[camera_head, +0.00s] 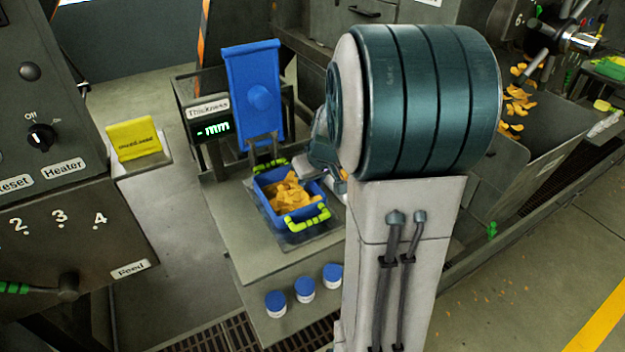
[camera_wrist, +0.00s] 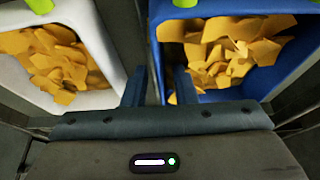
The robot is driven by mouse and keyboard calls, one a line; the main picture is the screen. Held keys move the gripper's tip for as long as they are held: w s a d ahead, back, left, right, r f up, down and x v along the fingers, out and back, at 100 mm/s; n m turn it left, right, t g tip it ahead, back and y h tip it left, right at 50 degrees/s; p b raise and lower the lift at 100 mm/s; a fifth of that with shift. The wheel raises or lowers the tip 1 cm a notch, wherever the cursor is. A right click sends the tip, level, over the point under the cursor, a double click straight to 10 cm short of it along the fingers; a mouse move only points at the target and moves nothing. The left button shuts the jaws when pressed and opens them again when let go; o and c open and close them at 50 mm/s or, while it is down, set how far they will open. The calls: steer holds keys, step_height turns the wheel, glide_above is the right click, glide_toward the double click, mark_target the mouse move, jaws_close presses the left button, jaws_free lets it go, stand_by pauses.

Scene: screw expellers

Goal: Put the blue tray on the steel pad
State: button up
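The blue tray (camera_head: 272,210) has yellow-green handles and holds orange chips. In the head view it is over a grey steel pad (camera_head: 318,238) on the bench; I cannot tell if it fully rests on it. The tray also shows at the right of the wrist view (camera_wrist: 158,20).
A white tray of chips (camera_wrist: 98,25) stands close beside the blue one, mostly hidden behind my arm in the head view. A blue upright plate (camera_head: 258,75) and thickness display (camera_head: 213,129) stand behind. Several blue-lidded jars (camera_head: 304,290) stand on the lower shelf.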

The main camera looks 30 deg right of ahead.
steer(key=shift+r, duration=0.1)
steer(key=shift+r, duration=0.25)
steer(key=v, duration=1.1)
steer(key=shift+g, duration=0.5)
steer(key=s+a, duration=0.2)
steer(key=a, duration=0.1)
steer(key=s+a+f, duration=0.1)
steer(key=s+a, duration=0.1)
steer(key=a, duration=0.1)
steer(key=s+a, duration=0.3)
steer(key=shift+a+f, duration=0.15)
steer(key=shift+f, duration=0.05)
steer(key=s+a+f, duration=0.3)
steer(key=s+a, duration=0.1)
steer(key=s, duration=0.3)
steer(key=shift+s+a+f+g, duration=0.25)
steer(key=shift+s+a+g, duration=0.05)
steer(key=shift+s+a, duration=0.1)
